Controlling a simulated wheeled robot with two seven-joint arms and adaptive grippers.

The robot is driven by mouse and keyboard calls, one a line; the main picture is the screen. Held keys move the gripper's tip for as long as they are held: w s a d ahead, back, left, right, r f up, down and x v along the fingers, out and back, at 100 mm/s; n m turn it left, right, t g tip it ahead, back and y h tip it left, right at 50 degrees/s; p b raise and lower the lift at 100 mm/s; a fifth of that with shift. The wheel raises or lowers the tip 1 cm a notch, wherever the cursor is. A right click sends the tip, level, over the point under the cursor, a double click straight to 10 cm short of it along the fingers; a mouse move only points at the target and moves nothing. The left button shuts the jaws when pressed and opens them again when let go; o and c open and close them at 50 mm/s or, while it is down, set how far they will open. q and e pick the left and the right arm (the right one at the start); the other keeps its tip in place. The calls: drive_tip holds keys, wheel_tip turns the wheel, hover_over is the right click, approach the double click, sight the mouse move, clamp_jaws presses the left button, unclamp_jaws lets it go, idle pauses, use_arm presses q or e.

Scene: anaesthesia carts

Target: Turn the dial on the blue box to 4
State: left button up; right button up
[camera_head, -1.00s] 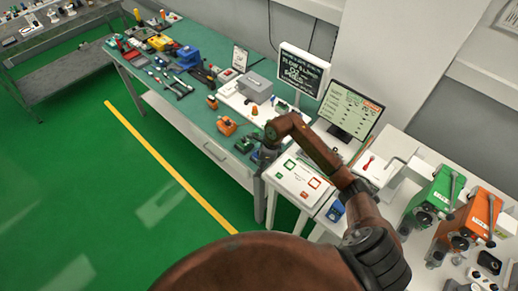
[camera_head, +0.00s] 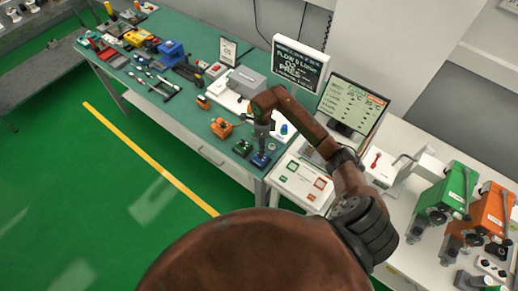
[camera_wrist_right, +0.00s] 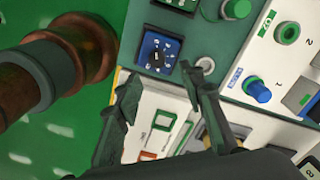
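The blue box (camera_head: 261,160) sits at the near right corner of the green tabletop in the head view. In the right wrist view the blue box (camera_wrist_right: 148,58) shows a dark dial (camera_wrist_right: 157,52) with small white marks; I cannot read its setting. My right gripper (camera_head: 262,146) hangs just above the box in the head view. In the right wrist view its two fingers (camera_wrist_right: 168,82) are spread, with nothing between them, and their tips are near the box's edge, apart from the dial. My left gripper is not in view.
A green device (camera_head: 242,147) and an orange device (camera_head: 221,128) stand beside the box. A white panel with a blue knob (camera_wrist_right: 257,90) lies close by. A white printed panel (camera_head: 300,183) is on the right, below the monitor (camera_head: 351,107).

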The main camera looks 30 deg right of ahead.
drive_tip(key=f, duration=0.3)
drive_tip(key=a+f+p, duration=0.1)
drive_tip(key=f, duration=0.1)
drive_tip(key=shift+d+f, duration=0.1)
drive_tip(key=shift+f, duration=0.4)
drive_tip(key=shift+s+d, duration=0.1)
drive_tip(key=c, duration=0.8)
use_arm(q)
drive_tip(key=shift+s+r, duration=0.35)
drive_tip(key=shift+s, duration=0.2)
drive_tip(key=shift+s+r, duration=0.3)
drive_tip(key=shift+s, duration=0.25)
use_arm(e)
clamp_jaws()
